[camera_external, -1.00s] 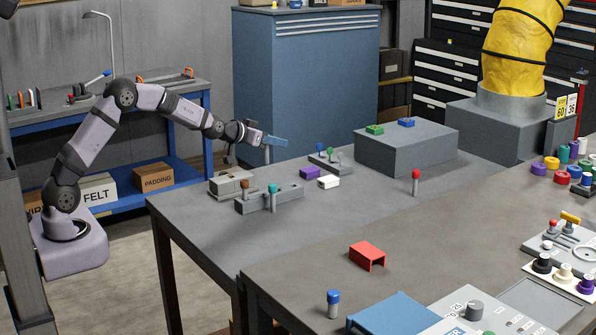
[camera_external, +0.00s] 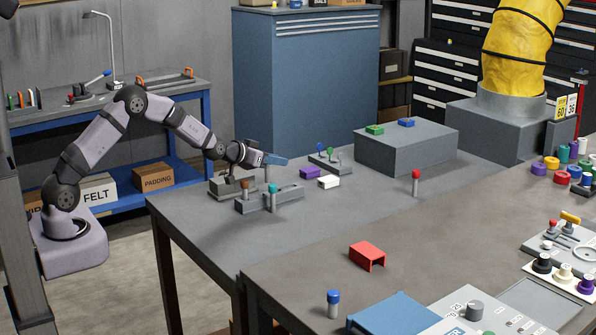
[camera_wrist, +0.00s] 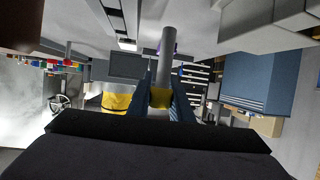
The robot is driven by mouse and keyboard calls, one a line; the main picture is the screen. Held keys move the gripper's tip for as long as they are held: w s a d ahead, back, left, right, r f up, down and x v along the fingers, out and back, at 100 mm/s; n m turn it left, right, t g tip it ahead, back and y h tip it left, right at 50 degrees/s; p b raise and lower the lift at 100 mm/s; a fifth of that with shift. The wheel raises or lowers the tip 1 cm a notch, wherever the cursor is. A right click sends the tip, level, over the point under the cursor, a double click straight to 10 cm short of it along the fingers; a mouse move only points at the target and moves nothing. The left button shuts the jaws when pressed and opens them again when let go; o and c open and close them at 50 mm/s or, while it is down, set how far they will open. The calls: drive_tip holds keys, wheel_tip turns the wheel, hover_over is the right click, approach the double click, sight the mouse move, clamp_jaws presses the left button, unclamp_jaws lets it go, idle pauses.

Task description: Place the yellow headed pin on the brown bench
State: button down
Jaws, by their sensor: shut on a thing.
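My gripper (camera_external: 275,160) has blue fingers and is low over the far grey table, above the grey block with the brown and teal headed pins. In the wrist view it is shut on the yellow headed pin (camera_wrist: 160,98); the yellow head is between the fingers and the grey shaft runs up the picture. In the external view the yellow head is hidden by the fingers. The brown bench (camera_external: 440,235) lies in front of the grey table, well to the right of my gripper.
The grey block (camera_external: 290,194) holds brown and teal headed pins. A red headed pin (camera_external: 415,184), red bracket (camera_external: 367,255) and blue headed pin (camera_external: 333,303) stand farther forward. The brown bench's middle is clear.

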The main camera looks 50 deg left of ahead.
drive_tip(key=shift+f+p, duration=0.3)
drive_tip(key=shift+f, duration=1.5)
drive_tip(key=shift+f, duration=0.2)
drive_tip(key=c, duration=1.6)
unclamp_jaws()
drive_tip(key=shift+r, duration=0.25)
drive_tip(key=b+v, duration=0.2)
drive_tip(key=v, duration=1)
drive_tip(key=shift+d+f, duration=0.1)
